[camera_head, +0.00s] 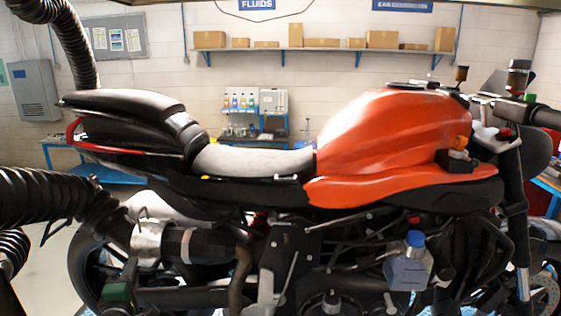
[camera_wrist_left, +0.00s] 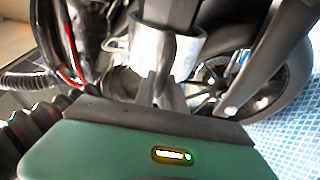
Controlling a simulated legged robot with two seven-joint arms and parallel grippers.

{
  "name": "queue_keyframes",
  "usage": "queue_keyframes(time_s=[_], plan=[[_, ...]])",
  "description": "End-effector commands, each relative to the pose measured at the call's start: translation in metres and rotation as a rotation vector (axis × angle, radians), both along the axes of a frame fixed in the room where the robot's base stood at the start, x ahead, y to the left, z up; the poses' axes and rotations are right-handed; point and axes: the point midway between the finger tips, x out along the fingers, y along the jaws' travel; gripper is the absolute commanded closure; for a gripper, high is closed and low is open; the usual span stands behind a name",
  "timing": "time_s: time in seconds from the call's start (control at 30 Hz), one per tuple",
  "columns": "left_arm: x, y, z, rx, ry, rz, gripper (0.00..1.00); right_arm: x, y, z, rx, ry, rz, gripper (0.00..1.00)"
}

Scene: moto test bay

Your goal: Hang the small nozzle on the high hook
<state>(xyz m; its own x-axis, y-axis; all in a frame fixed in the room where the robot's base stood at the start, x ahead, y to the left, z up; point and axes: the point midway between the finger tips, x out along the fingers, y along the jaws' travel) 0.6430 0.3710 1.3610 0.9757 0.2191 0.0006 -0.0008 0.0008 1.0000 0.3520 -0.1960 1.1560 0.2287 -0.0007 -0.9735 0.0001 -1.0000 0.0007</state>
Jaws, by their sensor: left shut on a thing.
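The small nozzle (camera_head: 147,243) is a short silver metal cuff at the end of a black ribbed hose (camera_head: 45,196), low at the left in the head view. It is at the end of the motorcycle's dark exhaust pipe (camera_head: 205,246); I cannot tell whether it is around it or just in front. My left gripper (camera_head: 131,270), with a green body, is shut on the nozzle from below. In the left wrist view its grey fingers (camera_wrist_left: 168,92) meet the underside of the silver cuff (camera_wrist_left: 188,50). I cannot make out the high hook. My right gripper is not in view.
The motorcycle, with an orange tank (camera_head: 375,130) and grey seat (camera_head: 250,161), fills the middle. Another thick black hose (camera_head: 72,40) hangs at the upper left. A bottle with a blue cap (camera_head: 408,268) is at the lower right. A shelf with boxes (camera_head: 320,48) is on the back wall.

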Motion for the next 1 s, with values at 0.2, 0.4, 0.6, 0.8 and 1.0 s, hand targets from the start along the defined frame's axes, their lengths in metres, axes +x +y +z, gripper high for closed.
queue_keyframes(time_s=[0.2,0.4,0.6,0.8,1.0], plan=[[0.001,0.008,0.001,0.002,-0.004,0.001,1.00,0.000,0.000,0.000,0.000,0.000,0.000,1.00],[0.001,0.016,0.001,0.001,-0.003,0.002,1.00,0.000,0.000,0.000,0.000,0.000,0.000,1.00],[0.002,0.022,0.001,0.002,-0.003,0.001,1.00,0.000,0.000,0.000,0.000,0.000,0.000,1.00],[0.002,0.029,0.001,0.002,-0.003,0.001,1.00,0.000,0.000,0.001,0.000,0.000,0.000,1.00],[0.003,0.036,0.002,0.001,-0.004,0.002,1.00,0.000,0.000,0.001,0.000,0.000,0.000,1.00]])
